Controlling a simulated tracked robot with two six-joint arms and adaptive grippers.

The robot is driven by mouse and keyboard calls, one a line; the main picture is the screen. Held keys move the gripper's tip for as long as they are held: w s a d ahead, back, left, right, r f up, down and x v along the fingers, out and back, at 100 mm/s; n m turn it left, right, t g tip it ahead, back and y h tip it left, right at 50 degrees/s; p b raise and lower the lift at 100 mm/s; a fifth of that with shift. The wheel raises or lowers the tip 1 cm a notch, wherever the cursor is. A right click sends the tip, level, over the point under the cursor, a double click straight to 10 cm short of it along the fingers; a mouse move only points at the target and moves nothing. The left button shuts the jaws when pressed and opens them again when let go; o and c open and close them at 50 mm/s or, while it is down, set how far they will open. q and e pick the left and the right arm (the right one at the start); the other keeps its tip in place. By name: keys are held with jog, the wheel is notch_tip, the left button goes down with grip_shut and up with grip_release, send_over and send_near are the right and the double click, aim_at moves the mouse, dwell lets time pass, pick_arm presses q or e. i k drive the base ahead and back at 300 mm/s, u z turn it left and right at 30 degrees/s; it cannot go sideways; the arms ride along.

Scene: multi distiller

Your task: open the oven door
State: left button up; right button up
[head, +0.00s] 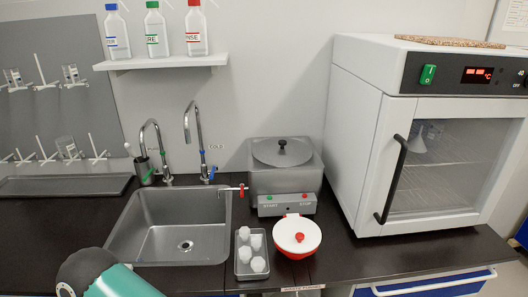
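The oven (365,115) is a large white cabinet at the right of the counter. Its door (440,165) has a window and looks closed, with a black vertical bar handle (391,178) on its left side. A funnel-like item (420,143) and wire shelves show through the glass. A dark and teal part of my arm enters at the bottom left, in front of the sink and well away from the oven handle. Neither gripper's fingers can be seen.
The sink (124,242) is at the left. A distiller (262,180), a small tray (240,270) with white pieces and a red-rimmed white bowl (312,238) stand left of the oven. Dark counter (375,258) is clear before the oven. Blue drawers (430,289) sit below.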

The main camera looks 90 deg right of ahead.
aim_at(437, 163)
jog(key=z, duration=1.2)
jog(key=k, duration=0.4)
jog(key=u, duration=0.45)
jog(key=i, duration=0.15)
jog(key=z, duration=2.05)
jog(key=i, duration=0.5)
jog(key=u, duration=0.2)
jog(key=k, duration=0.55)
jog(key=z, duration=0.2)
jog(key=i, duration=0.4)
jog(key=z, duration=0.05)
